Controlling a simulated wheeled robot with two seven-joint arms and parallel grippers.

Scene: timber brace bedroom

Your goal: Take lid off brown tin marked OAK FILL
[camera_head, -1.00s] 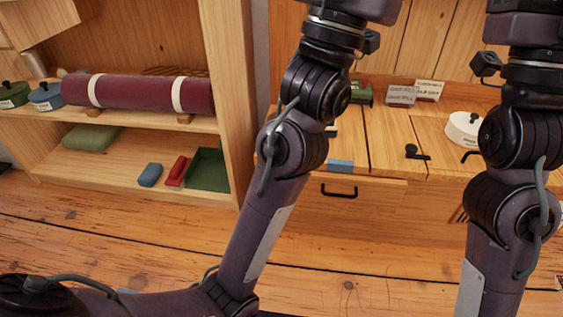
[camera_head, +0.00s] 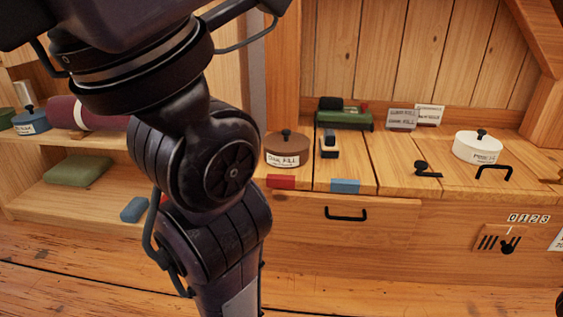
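The brown tin (camera_head: 287,150) with the OAK FILL label stands upright on the wooden bench at the left end of its top. Its lid, with a dark knob (camera_head: 287,134), sits on it. My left arm fills the left part of the view, just left of the tin and in front of the shelf. Its gripper is out of the frame. My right arm and gripper are not in view.
The bench top (camera_head: 390,158) holds a green box-like tool (camera_head: 344,118), two small signs, a white tin (camera_head: 478,146) and dark handles. A red block (camera_head: 281,181) and a blue block (camera_head: 345,185) lie at its front edge. A drawer handle (camera_head: 346,214) sticks out below.

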